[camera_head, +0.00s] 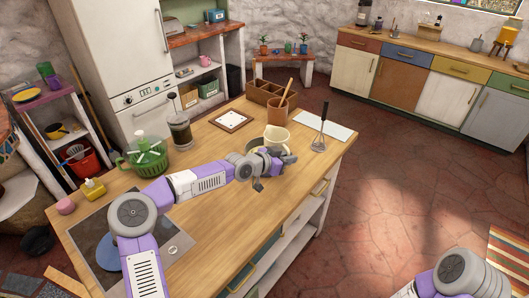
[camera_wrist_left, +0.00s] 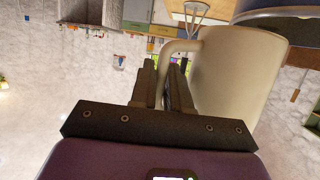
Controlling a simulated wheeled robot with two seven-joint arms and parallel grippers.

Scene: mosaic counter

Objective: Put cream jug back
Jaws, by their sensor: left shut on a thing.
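The cream jug (camera_head: 277,137) is a pale, wide cup with a handle, over the wooden counter near its right end. In the left wrist view the jug (camera_wrist_left: 235,80) fills the right side, its handle reaching left between the fingers. My left gripper (camera_head: 280,158) is at the jug's near side, shut on its handle; its fingers also show in the wrist view (camera_wrist_left: 166,80). The gripper and forearm hide the jug's lower part, so I cannot tell whether it touches the counter. Only part of my right arm shows at the bottom right; its gripper is out of view.
Behind the jug stand a terracotta crock (camera_head: 276,109) with wooden utensils and a divided wooden box (camera_head: 270,92). A wire utensil (camera_head: 320,132) stands to the right, beside a white sheet (camera_head: 330,124).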

